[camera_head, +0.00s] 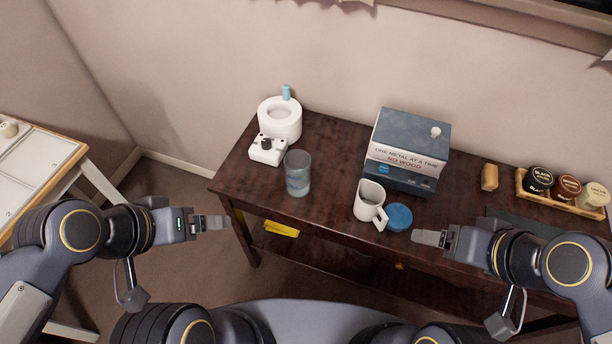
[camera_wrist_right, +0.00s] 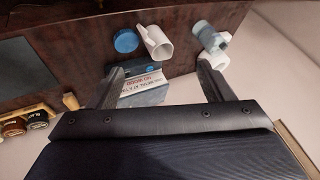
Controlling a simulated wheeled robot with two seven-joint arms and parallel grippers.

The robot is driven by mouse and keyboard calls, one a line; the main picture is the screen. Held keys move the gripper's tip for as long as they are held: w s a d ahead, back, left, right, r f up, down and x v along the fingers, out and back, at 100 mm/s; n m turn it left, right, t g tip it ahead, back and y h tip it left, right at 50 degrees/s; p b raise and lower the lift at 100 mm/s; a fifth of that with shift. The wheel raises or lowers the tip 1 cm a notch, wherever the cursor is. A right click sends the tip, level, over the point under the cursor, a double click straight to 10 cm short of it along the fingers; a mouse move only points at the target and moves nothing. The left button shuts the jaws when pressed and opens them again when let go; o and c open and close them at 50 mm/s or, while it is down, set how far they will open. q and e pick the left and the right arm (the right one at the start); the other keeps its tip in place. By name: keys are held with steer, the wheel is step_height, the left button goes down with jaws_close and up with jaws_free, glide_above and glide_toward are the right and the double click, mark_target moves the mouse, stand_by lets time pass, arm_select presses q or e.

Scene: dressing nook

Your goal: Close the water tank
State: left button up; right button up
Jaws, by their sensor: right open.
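A white round vessel (camera_head: 280,127) with a ring-shaped top stands at the back left of the dark table; it may be the water tank, but I cannot tell for certain. A white block with a black knob (camera_head: 266,152) is in front of it. A flat blue round disc (camera_head: 398,217), like a lid, lies beside a white mug (camera_head: 369,201); the disc also shows in the right wrist view (camera_wrist_right: 126,40). My right gripper (camera_head: 428,238) is open and empty, right of the disc near the table's front. My left gripper (camera_head: 214,222) is left of the table; its opening is unclear.
A clear glass (camera_head: 298,173) stands right of the knob block. A blue-grey box (camera_head: 409,140) with lettering is behind the mug. At right are a tan cylinder (camera_head: 489,177) and a wooden tray (camera_head: 525,192) of jars. A yellow item (camera_head: 281,229) is below the tabletop.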

steer(key=o, duration=0.5)
steer(key=shift+c, duration=0.2)
steer(key=shift+f, duration=0.4)
steer(key=m+g+h+b, duration=0.4)
steer(key=m+g+b, duration=0.25)
steer(key=m, duration=0.65)
glide_above(397, 215)
steer(key=shift+t, duration=0.45)
step_height(397, 215, down, 18)
steer(key=shift+f, duration=0.15)
steer(key=shift+w+f, duration=0.1)
steer(key=shift+f, duration=0.1)
steer(key=shift+f, duration=1.3)
